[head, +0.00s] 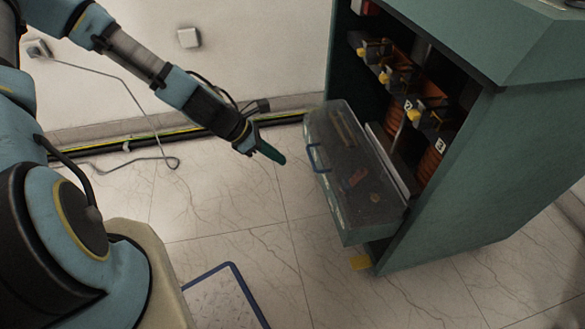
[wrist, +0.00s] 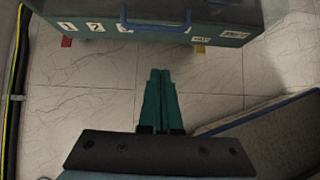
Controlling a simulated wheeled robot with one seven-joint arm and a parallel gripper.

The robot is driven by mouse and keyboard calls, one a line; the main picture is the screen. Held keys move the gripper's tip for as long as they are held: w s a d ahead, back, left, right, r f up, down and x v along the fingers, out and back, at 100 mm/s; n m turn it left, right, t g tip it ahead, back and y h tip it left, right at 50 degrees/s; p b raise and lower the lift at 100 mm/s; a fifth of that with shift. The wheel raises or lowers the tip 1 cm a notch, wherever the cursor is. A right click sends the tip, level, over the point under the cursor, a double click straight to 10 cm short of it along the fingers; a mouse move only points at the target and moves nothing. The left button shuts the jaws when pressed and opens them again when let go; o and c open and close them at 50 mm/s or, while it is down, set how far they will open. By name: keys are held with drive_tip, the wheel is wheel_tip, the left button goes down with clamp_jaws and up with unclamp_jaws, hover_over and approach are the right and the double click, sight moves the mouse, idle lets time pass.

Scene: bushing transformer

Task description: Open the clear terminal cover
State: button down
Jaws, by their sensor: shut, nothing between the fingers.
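The clear terminal cover (head: 352,185) is a see-through box-like panel with green edges, jutting from the lower front of the green cabinet. Its blue handle (head: 316,158) is on the side facing my gripper. Dark and reddish parts show dimly through it.
The green cabinet (head: 480,185) stands at right, with orange coils and yellow-tipped terminals (head: 385,78) inside. A blue-edged panel (head: 225,290) lies low at the front. Cables (head: 200,130) run along the wall base. Tiled floor (head: 230,210) is clear between.

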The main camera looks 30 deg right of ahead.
drive_tip(key=s+d+f+b, duration=0.1)
drive_tip(key=s+d+f, duration=0.1)
drive_tip(key=d+f, duration=0.2)
drive_tip(key=shift+s+d, duration=0.3)
drive_tip(key=shift+d, duration=1.2)
